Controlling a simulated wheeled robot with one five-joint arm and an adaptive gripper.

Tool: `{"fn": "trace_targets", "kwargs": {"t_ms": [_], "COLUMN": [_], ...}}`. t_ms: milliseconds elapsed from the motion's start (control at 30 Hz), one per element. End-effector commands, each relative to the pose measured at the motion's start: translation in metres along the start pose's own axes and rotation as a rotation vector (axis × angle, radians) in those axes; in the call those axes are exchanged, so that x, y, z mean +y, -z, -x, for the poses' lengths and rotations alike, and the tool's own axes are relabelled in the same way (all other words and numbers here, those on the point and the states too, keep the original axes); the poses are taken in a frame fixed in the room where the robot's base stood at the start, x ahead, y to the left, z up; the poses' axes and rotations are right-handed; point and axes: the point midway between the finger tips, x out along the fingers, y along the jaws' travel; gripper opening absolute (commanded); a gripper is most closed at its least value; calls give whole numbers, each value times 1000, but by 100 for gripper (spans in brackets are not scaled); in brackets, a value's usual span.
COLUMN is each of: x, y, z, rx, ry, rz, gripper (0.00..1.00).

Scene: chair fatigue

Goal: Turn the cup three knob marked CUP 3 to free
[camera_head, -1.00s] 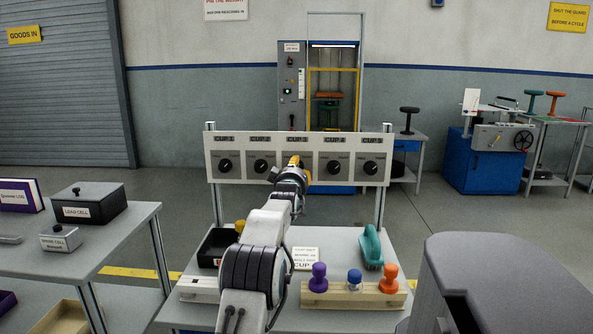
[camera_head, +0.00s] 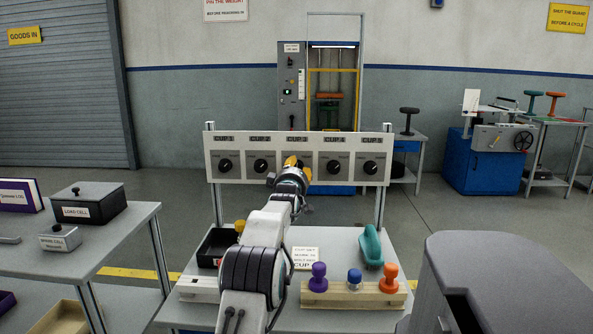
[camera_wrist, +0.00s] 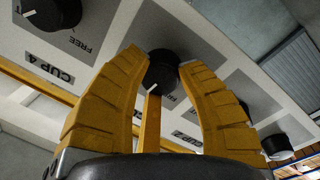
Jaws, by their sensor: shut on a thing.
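The cup three knob is a black round knob (camera_wrist: 161,70) with a white mark at its lower left in the wrist view. My gripper (camera_wrist: 165,68) has its two yellow fingertips on either side of it, shut on it. In the head view my gripper (camera_head: 295,162) stands at the middle of the white panel (camera_head: 242,153), under the CUP 3 label (camera_head: 298,139). There the fingers hide the knob.
The CUP 2 knob (camera_head: 261,165) and CUP 4 knob (camera_head: 333,167) sit close on either side. A table below the panel holds a black tray (camera_head: 212,248), a teal object (camera_head: 371,246) and a wooden block (camera_head: 330,297) with coloured pegs.

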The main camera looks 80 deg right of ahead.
Motion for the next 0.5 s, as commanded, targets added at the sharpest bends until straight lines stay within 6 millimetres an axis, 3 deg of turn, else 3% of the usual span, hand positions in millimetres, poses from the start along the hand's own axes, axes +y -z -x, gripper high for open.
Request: {"fn": "trace_targets", "kwargs": {"t_ms": [33, 67, 367, 500], "x": [0, -1, 0, 0], "y": [1, 1, 1, 0], "z": [0, 0, 0, 0], "rx": [2, 2, 1, 1], "ry": [0, 0, 0, 0], "rz": [-1, -1, -1, -1], "gripper": [2, 36, 62, 62]}}
